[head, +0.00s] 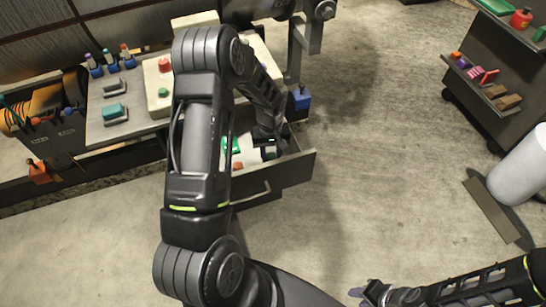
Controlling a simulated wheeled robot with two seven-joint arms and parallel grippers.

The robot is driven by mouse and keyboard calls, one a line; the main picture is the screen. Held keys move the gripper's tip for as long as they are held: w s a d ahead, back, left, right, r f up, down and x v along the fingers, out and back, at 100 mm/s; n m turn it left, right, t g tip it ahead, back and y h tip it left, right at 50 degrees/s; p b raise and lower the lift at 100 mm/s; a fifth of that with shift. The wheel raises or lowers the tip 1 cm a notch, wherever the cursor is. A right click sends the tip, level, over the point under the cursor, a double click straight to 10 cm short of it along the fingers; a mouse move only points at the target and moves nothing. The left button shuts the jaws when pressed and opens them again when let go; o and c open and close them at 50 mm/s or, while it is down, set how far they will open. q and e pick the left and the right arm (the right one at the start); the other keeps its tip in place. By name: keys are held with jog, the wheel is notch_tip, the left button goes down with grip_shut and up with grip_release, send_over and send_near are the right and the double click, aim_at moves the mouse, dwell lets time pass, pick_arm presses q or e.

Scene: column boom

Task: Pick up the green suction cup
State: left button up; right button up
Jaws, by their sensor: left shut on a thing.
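My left arm reaches over the bench and down into an open drawer (290,172). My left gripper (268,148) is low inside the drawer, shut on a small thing. The held thing is mostly hidden by the fingers, with a little green showing there, so I take it for the green suction cup. Another green item (236,146) lies in the drawer to the left, partly behind my arm. My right gripper (362,297) is at the bottom edge of the view, far from the drawer; its finger opening is too small to judge.
The bench holds a pale box with red and green buttons (160,82), a teal block (114,111) and several small bottles (110,62). A blue item (301,98) is by the drawer's back corner. The middle floor is clear.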

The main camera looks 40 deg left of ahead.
aim_at(271, 154)
pick_arm(q)
grip_shut()
jog(key=shift+r, duration=0.15)
notch_tip(271, 154, up, 10)
jog(key=shift+f+b, duration=0.1)
jog(key=shift+b, duration=0.8)
